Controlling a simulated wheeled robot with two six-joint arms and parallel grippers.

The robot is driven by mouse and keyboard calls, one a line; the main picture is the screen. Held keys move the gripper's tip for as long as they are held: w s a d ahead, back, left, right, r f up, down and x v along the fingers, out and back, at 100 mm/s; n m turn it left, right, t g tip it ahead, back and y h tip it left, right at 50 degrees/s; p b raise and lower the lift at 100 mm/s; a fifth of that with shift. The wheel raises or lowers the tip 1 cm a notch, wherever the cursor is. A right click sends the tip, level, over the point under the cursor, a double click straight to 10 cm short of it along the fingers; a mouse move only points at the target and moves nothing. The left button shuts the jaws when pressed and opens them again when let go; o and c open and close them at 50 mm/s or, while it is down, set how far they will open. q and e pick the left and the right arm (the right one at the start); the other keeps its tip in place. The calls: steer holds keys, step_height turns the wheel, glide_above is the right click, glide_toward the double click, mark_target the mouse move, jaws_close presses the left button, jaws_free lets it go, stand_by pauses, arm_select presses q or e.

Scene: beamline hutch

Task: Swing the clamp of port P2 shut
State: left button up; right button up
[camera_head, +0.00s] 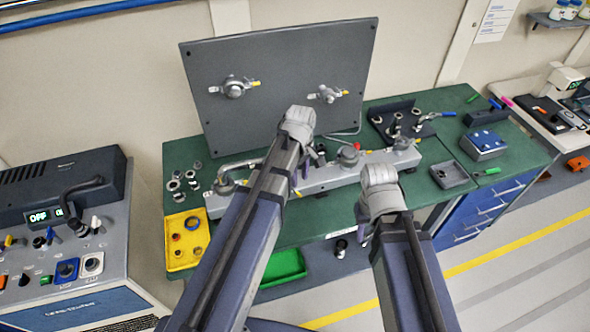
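A long grey manifold bar (335,178) lies on the green bench and carries several port fittings. A fitting with a bent metal pipe (240,165) is at its left end. A round-topped fitting (348,156) with a red piece beside it is near the middle, and another fitting (403,144) is towards the right end. No port label is readable, so I cannot tell which is P2 or how its clamp stands. My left gripper (306,168) is over the bar's middle, mostly hidden by its wrist. My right gripper (366,232) is at the bench's front edge, its fingers largely hidden by its arm.
An upright grey panel (285,115) with two yellow-handled fittings stands behind the bar. A yellow tray (172,262) and a green tray (290,268) are at the front left. A grey tray (443,180) is at right. A control console (70,240) stands far left.

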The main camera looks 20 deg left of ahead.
mark_target(299, 193)
arm_select(q)
steer(key=shift+w+a+r, duration=0.15)
steer(key=shift+w+a, duration=0.05)
steer(key=shift+s+d, duration=0.1)
step_height(299, 193, down, 8)
steer(key=b, duration=0.8)
steer(key=shift+r, duration=0.1)
steer(key=shift+c, duration=0.3)
jaws_close()
stand_by(0.7)
